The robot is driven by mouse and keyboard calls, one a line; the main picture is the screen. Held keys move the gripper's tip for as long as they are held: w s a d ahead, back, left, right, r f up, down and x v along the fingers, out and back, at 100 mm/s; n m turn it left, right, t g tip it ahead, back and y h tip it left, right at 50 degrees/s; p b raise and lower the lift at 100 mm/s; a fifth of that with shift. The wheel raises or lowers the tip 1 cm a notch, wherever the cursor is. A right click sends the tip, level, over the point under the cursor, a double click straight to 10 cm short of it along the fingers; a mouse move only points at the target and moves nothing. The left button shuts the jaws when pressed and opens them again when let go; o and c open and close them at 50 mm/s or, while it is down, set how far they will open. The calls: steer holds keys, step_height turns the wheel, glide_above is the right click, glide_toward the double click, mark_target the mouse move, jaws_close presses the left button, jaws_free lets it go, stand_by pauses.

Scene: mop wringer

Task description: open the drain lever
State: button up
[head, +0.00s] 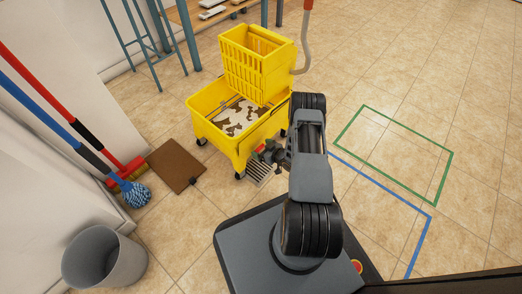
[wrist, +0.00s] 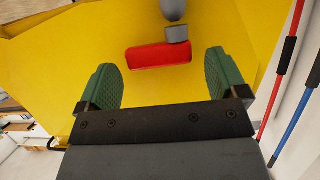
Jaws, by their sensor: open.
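The yellow mop bucket (head: 206,101) stands on the tiled floor in the head view, with brown-and-white patches visible inside it. The wringer (head: 247,66) sits at its back. In the wrist view the bucket's yellow wall (wrist: 225,25) fills most of the picture. A red lever (wrist: 159,56) with a grey block and a grey rounded part above it lies against that wall. My gripper (wrist: 160,80) is open, its two green pads on either side of the lever and apart from it. In the head view my gripper is at the bucket's near side, mostly hidden by my arm.
A floor grate (head: 260,171) lies beside the bucket. Green and blue floor outlines mark clear floor at the right.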

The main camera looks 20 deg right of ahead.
steer(key=shift+w+a+f, duration=0.2)
steer(key=shift+w, duration=0.3)
steer(key=c, duration=0.9)
